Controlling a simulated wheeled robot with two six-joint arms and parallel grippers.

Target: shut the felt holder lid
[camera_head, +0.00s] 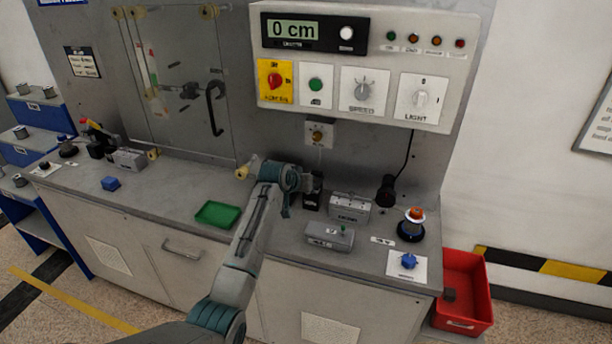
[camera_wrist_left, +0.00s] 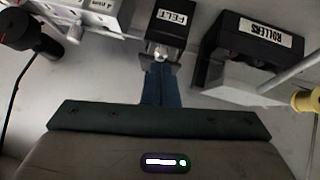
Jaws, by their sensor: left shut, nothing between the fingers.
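The felt holder is a small black box with a white FELT label (camera_wrist_left: 167,20), at the top middle of the left wrist view. In the head view a black box (camera_head: 312,196), likely the same holder, stands on the bench just right of my left gripper (camera_head: 286,210). My left gripper also shows in the left wrist view (camera_wrist_left: 159,66), with its teal fingers shut and empty. Its tips are at the near edge of the holder, by a small bright metal part. I cannot tell if they touch. The lid's angle is unclear. My right gripper is not in view.
A black ROLLERS holder (camera_wrist_left: 252,38) stands beside the felt holder. Grey boxes (camera_head: 350,206) and a black cabled tool (camera_head: 386,192) stand right of it. A green tray (camera_head: 217,214) lies to the left, with bare bench around it. A red bin (camera_head: 466,285) is at the floor right.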

